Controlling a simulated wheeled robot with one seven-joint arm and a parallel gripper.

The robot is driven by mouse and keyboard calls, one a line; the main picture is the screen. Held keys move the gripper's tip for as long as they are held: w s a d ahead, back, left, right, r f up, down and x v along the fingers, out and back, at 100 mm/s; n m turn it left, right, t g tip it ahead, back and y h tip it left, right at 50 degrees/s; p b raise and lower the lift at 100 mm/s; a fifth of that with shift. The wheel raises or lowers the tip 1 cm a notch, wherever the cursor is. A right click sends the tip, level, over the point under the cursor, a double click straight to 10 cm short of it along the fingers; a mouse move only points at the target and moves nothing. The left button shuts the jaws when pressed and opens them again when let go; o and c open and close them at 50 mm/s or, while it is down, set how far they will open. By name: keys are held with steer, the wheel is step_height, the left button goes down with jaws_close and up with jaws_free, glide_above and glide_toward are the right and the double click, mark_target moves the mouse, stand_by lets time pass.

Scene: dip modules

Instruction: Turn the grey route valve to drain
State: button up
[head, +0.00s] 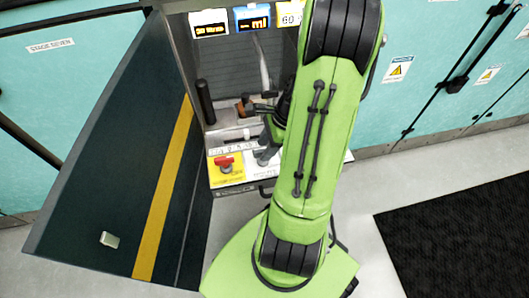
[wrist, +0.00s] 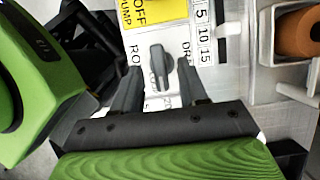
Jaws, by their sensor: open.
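The grey route valve (wrist: 160,68) is a small lever knob on a white panel, seen in the wrist view just ahead of my gripper. Its handle runs roughly up and down the picture, between partly hidden lettering starting "RO" on the left and "DR" on the right. My gripper (wrist: 155,70) is open, with one finger on each side of the knob. I cannot tell whether either finger touches it. In the head view a grey knob (head: 264,157) shows beside my arm, which hides much of that area.
A red knob (head: 225,163) sits on a yellow plate left of the valve. An orange roll (wrist: 297,33) rests in a white holder. An open dark door (head: 110,150) with a yellow stripe stands left. Lit displays (head: 209,24) line the top. A black mat (head: 460,240) lies right.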

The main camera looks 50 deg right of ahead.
steer(key=shift+w+a+f, duration=0.15)
steer(key=shift+a+f, duration=0.1)
steer(key=shift+f, duration=0.4)
jaws_close()
